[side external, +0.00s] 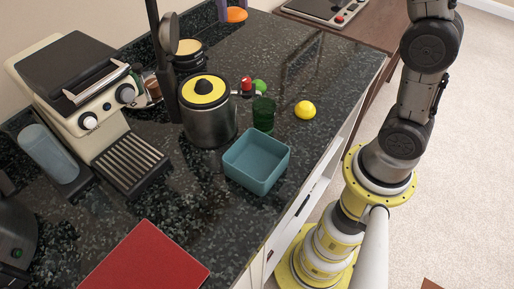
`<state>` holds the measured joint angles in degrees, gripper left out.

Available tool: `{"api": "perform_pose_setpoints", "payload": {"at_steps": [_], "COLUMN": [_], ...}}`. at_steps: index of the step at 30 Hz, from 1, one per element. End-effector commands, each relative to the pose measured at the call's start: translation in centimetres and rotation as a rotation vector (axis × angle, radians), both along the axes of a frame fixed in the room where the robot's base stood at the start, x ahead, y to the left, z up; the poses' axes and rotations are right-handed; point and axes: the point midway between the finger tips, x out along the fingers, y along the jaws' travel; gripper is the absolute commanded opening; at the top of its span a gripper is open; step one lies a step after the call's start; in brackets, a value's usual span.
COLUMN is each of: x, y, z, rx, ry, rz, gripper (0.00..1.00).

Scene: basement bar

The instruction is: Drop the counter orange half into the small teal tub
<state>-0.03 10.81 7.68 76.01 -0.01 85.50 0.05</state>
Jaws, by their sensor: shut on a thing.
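The orange half (237,15) is at the top edge of the side external view, a small orange dome above the far end of the counter. My gripper (230,9) is mostly cut off by the top of the frame. A bluish finger shows against the left side of the orange half, and the gripper is shut on it. The small teal tub (255,160) is a square, open box on the counter near its front edge. Its visible inside is empty. The orange half is well away from the tub, toward the far end.
A dark green cup (264,114), a yellow half-round piece (305,110) and a green ball (259,87) stand behind the tub. A yellow-lidded pot (207,112) and a tall dark pole (165,70) rise left of it. A coffee machine (82,92) and red board (146,262) are further left.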

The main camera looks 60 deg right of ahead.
Motion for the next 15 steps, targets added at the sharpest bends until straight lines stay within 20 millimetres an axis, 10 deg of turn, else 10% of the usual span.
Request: {"api": "perform_pose_setpoints", "payload": {"at_steps": [15], "x": [-9.2], "y": [11.0], "z": [0.5], "rx": [0.001], "ry": [-0.001], "rz": [0.013], "gripper": [0.07]}}
